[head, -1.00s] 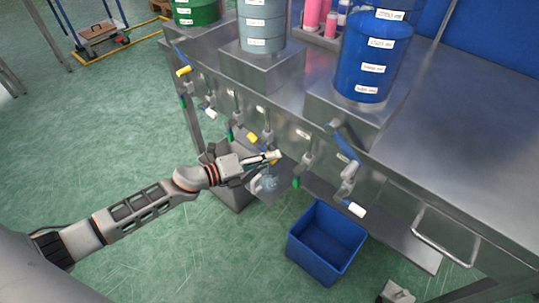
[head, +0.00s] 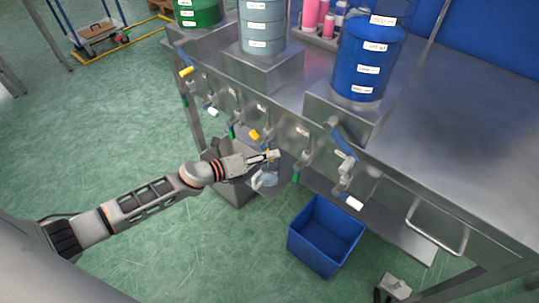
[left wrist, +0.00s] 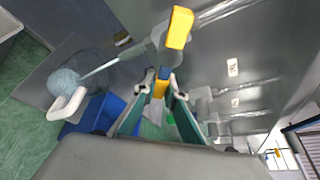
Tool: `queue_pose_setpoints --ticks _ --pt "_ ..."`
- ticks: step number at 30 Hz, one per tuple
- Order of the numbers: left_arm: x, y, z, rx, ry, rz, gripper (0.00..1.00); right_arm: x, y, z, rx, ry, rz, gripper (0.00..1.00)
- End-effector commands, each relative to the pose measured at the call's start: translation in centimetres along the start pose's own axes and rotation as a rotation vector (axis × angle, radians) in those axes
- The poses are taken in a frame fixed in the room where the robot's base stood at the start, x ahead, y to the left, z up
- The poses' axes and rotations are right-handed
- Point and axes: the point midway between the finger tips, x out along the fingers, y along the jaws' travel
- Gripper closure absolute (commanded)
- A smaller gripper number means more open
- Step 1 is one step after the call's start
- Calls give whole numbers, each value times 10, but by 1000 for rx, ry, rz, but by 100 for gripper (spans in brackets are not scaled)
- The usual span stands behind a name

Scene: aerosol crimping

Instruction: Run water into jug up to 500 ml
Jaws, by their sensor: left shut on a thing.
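My left gripper (head: 272,156) reaches the row of taps on the front of the steel bench. In the left wrist view its fingers (left wrist: 160,86) are closed on a small tap lever with blue and yellow parts (left wrist: 162,74). The clear jug (head: 267,179) stands below the tap, just under my gripper. In the left wrist view the jug (left wrist: 63,82) shows a white handle, and a thin pale stream runs down into it from the tap spout. The jug's level marks are too small to read.
Another yellow tap handle (head: 253,134) sits close to my gripper. A blue bin (head: 325,237) stands on the floor to the right. A grey bin (head: 225,185) is behind my gripper. Blue, grey and green drums stand on the bench (head: 465,140). Open green floor lies at the left.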

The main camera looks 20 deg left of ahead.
Motion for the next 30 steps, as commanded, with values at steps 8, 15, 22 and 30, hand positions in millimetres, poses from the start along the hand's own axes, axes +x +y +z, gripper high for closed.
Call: queue_pose_setpoints --ticks 8,15,22,30 --pt "0 1 0 -1 0 1 72 0 0 -1 1 3 0 60" --pt "-6 1 0 -1 0 1 72 1 1 -3 2 7 1 60" --pt "-43 2 -1 -1 2 4 72 0 0 -2 1 5 1 60" --pt "-94 1 -2 -2 1 3 72 0 0 -2 1 4 1 60"
